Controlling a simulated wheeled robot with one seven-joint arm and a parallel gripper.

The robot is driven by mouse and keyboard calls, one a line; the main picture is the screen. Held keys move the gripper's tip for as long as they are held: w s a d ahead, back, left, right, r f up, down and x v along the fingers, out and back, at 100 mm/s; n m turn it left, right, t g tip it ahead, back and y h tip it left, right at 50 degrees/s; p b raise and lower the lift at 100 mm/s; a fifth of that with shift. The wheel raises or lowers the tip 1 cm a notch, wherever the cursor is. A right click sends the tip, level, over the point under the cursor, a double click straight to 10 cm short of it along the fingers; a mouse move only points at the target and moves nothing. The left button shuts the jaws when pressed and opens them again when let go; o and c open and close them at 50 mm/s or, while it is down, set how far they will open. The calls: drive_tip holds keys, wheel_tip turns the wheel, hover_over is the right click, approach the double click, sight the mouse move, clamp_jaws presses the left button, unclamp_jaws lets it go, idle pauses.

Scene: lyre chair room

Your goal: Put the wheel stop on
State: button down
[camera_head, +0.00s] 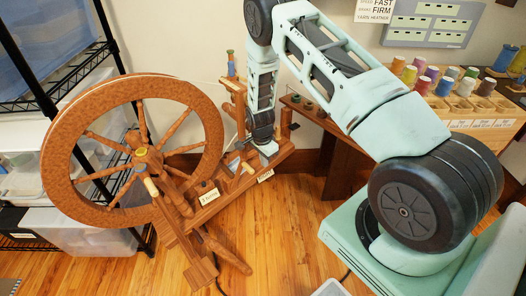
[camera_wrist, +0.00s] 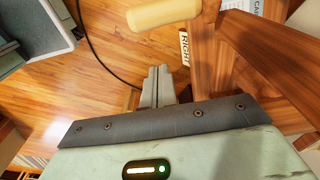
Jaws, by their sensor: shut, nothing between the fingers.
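The spinning wheel (camera_head: 62,150) stands on the wood floor at the left, a large brown spoked wheel on a wooden frame. A pale wooden peg (camera_wrist: 163,13) shows at the top of the wrist view, next to a small label reading RIGHT (camera_wrist: 185,48). I cannot tell for sure which part is the wheel stop. My gripper (camera_wrist: 160,72) is shut and empty, with its fingertips apart from the peg. In the head view my gripper (camera_head: 268,149) is low over the right end of the frame. Its fingertips are hard to make out there.
A black wire shelf (camera_head: 60,75) with plastic bins stands behind the wheel at the left. A wooden bench (camera_head: 345,160) and a rack of colourful thread spools (camera_head: 465,100) stand at the right. A dark cord (camera_wrist: 98,55) crosses the floor. Open floor (camera_head: 285,250) lies in front.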

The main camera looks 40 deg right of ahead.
drive_tip(key=shift+s+a+r, duration=0.1)
drive_tip(key=shift+a+r, duration=0.1)
drive_tip(key=shift+a, duration=1.7)
drive_tip(key=shift+a, duration=0.1)
